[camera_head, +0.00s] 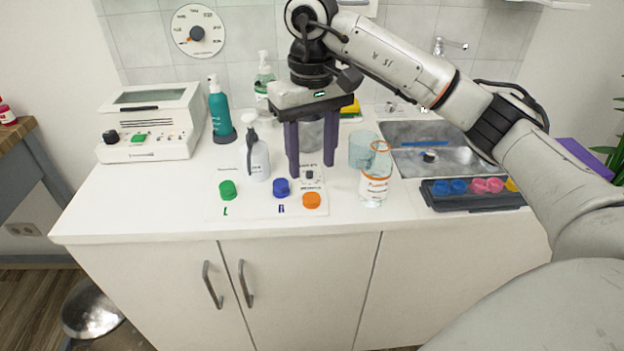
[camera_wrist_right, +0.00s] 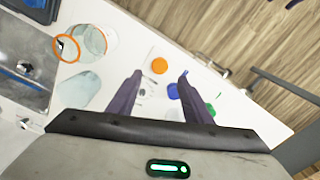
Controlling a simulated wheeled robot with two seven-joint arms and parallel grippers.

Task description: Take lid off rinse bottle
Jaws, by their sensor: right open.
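A clear bottle (camera_head: 375,190) with an orange ring at its mouth and a small label stands upright on the counter. It looks like the rinse bottle, but I cannot read its label. Its mouth looks open, with no lid on it. The wrist view shows it too (camera_wrist_right: 91,43). An orange lid (camera_head: 312,201) lies on the counter left of the bottle; it also shows in the wrist view (camera_wrist_right: 159,65). My right gripper (camera_head: 311,172) points down, open and empty, left of the bottle and behind the orange lid. My left gripper is out of view.
A blue lid (camera_head: 281,187) and a green lid (camera_head: 228,190) lie left of the orange one. A clear glass (camera_head: 361,150) stands behind the bottle. A grey-white spray bottle (camera_head: 257,160) is left of my gripper. A dark tray (camera_head: 470,203) lies right, before the sink (camera_head: 435,160).

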